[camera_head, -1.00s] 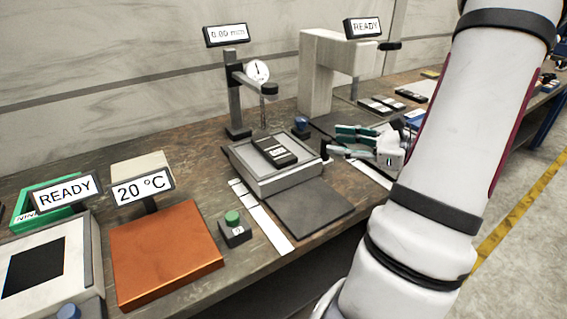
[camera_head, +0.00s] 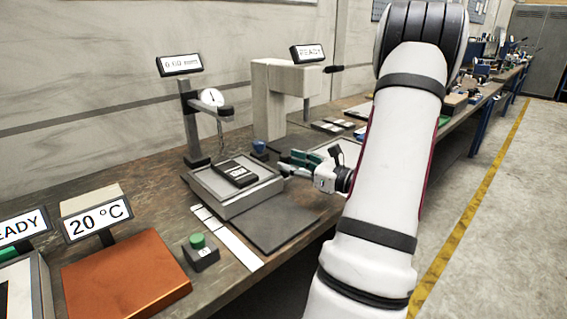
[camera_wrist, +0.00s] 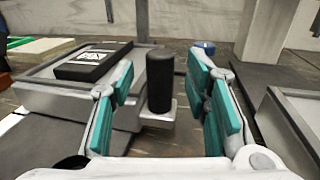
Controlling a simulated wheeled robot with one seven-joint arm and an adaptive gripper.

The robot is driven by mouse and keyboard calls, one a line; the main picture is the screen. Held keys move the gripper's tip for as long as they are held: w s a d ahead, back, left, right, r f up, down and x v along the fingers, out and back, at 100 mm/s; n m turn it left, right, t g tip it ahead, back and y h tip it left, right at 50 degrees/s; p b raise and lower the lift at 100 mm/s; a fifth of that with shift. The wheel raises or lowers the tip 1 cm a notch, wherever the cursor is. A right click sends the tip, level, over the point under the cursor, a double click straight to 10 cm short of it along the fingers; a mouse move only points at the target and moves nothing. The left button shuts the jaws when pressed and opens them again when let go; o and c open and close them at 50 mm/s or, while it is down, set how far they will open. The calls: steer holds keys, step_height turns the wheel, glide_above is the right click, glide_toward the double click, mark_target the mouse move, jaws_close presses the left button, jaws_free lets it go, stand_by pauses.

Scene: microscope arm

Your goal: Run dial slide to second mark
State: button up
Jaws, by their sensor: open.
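The dial slide (camera_head: 222,200) is a light grey carriage on a dark flat base (camera_head: 285,222), and it also shows in the wrist view (camera_wrist: 40,98). A black labelled block (camera_head: 236,171) lies on top of it. A black upright cylindrical handle (camera_wrist: 160,82) stands on a grey tab at the slide's right side. My gripper (camera_head: 287,163) is open at that side. In the wrist view its teal-padded fingers (camera_wrist: 161,70) stand on either side of the handle, with gaps on both sides.
The dial gauge (camera_head: 211,97) hangs on a stand behind the slide, under a small display (camera_head: 180,64). A white marked strip (camera_head: 228,238) runs along the slide's front left. A green button box (camera_head: 200,250) and an orange plate (camera_head: 125,275) stand nearer. A beige microscope-like stand (camera_head: 268,100) rises behind.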

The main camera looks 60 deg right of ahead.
mark_target(284, 160)
steer(key=shift+w, duration=1.55)
jaws_close()
